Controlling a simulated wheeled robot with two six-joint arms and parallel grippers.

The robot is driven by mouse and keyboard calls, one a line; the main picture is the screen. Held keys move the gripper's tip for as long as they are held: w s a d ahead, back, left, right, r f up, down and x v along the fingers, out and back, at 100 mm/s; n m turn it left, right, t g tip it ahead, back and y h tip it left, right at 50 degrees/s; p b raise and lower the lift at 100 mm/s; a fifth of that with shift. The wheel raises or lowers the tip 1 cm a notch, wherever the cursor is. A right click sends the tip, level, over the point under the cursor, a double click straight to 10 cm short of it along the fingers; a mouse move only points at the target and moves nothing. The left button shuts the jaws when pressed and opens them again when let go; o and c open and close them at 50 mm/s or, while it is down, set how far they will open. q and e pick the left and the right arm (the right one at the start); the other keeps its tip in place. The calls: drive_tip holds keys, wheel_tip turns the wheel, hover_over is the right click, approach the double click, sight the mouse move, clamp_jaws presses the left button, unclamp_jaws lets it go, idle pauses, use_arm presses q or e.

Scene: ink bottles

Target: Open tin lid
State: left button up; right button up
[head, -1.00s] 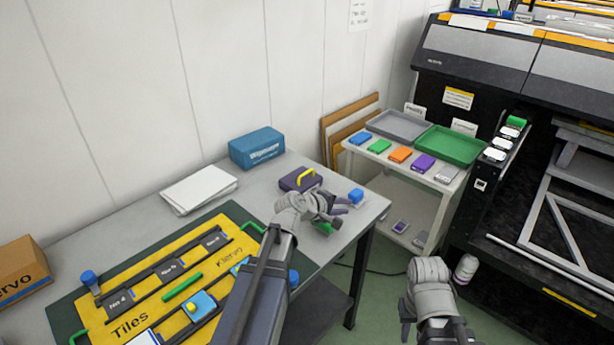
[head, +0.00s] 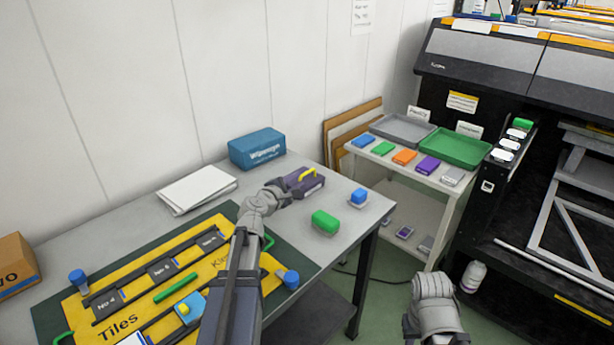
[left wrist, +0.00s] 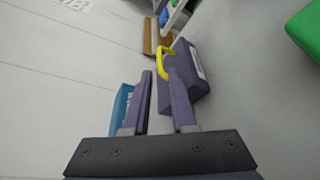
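The tin (head: 311,185) is a dark purple box with a yellow handle (head: 307,174) on its lid, on the grey table. The lid looks shut. My left gripper (head: 284,187) is at the tin's left end, partly hidden by its own wrist. In the left wrist view its two purple fingers (left wrist: 160,78) are apart with nothing between them. The tin (left wrist: 193,85) is partly behind the right finger there, and the yellow handle (left wrist: 166,50) is just beyond the fingertips. Of my right arm only the grey wrist shows at the bottom of the head view; its fingers are out of view.
A green bottle (head: 325,222) and a blue bottle (head: 358,196) stand right of the tin near the table edge. A blue box (head: 257,149) and white paper (head: 198,189) lie behind. A yellow tile board (head: 150,275) fills the left. A trolley (head: 437,181) stands beyond a gap.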

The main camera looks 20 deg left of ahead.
sight(307, 173)
use_arm(q)
drive_tip(key=b+x, duration=0.1)
drive_tip(key=x, duration=0.6)
drive_tip(key=shift+w+f+b, duration=0.15)
drive_tip(key=shift+w+b, duration=0.2)
drive_tip(key=shift+c, duration=0.2)
clamp_jaws()
idle(0.9)
